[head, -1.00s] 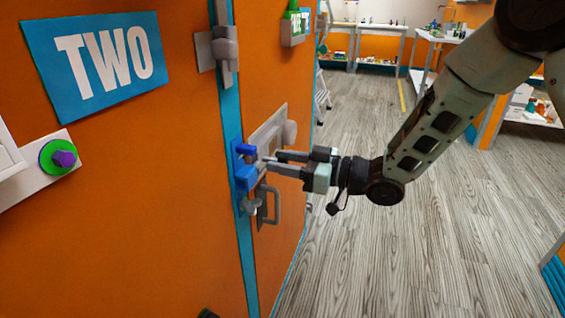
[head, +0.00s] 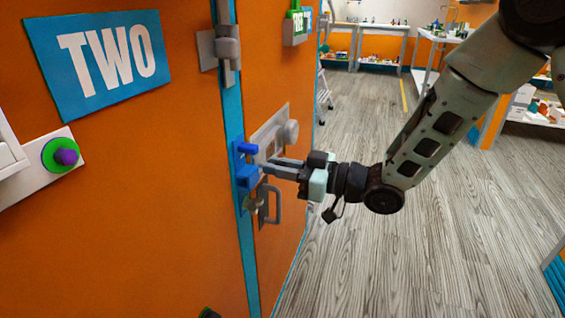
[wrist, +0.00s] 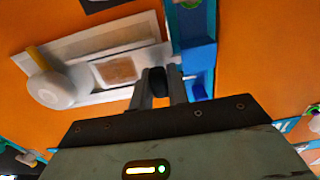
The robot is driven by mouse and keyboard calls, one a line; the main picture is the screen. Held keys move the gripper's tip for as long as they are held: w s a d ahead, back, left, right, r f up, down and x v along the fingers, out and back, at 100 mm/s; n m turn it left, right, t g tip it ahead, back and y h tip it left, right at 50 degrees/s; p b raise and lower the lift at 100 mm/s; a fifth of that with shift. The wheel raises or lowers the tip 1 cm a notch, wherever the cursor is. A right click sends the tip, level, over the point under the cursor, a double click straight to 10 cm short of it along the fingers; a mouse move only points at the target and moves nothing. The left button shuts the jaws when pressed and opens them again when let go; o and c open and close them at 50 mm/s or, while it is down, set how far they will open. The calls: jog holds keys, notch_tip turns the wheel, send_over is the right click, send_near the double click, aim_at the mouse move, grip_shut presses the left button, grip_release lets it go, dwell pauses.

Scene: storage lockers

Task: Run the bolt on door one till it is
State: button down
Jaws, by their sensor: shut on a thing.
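In the head view, my gripper (head: 267,164) reaches in from the right to the bolt area at the edge of an orange door. Its fingers are close together. In the wrist view the fingertips (wrist: 159,92) are shut on a dark bolt knob (wrist: 160,80), one finger on each side. A blue bracket (head: 246,178) is fixed on the blue frame strip just left of the fingertips. A pale plate (head: 270,128) with a round grey knob (head: 291,131) is beside it on the door. The bolt's rod is mostly hidden. No sign reading ONE shows.
A "TWO" sign (head: 113,65) is on the orange panel at left. A grey pull handle (head: 273,205) sits just below my fingers, and a grey latch (head: 227,48) is above. Wooden floor (head: 420,240) is clear at right; tables (head: 370,35) stand far back.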

jog(key=c, duration=1.4)
grip_release()
jog(key=shift+o, duration=0.2)
jog(key=shift+d, duration=0.1)
jog(key=p+v, duration=0.1)
jog(key=v, duration=1.6)
jog(key=shift+d, duration=0.1)
